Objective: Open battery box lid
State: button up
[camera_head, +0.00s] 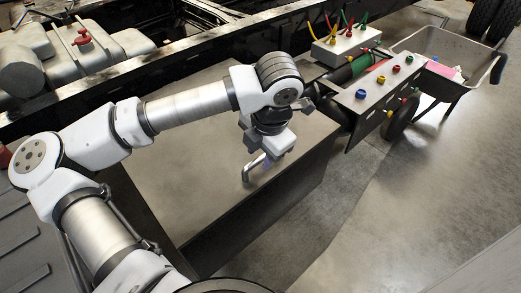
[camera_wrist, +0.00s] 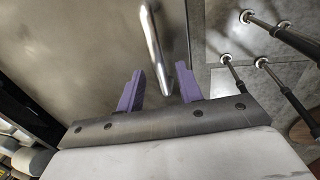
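The battery box has a broad, flat grey metal lid (camera_head: 195,125); its dark side wall drops away on the near right. The lid looks closed. A bent metal handle (camera_head: 246,174) is near the lid's right edge, partly hidden by my gripper. My gripper (camera_head: 265,162) points down at the handle. In the wrist view the lid (camera_wrist: 95,45) fills the left and centre. The handle (camera_wrist: 153,40) runs down between the two purple fingers of my gripper (camera_wrist: 160,82). The fingers are apart, with visible gaps to the handle on both sides.
A metal panel with coloured knobs (camera_head: 378,85) and a white box with coloured cables (camera_head: 346,42) stand right of the lid. A wheelbarrow (camera_head: 445,50) is beyond them. Chassis rails (camera_head: 130,65) run behind. The floor (camera_head: 400,210) at right is clear.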

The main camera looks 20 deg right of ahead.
jog(key=shift+f, duration=0.25)
grip_shut()
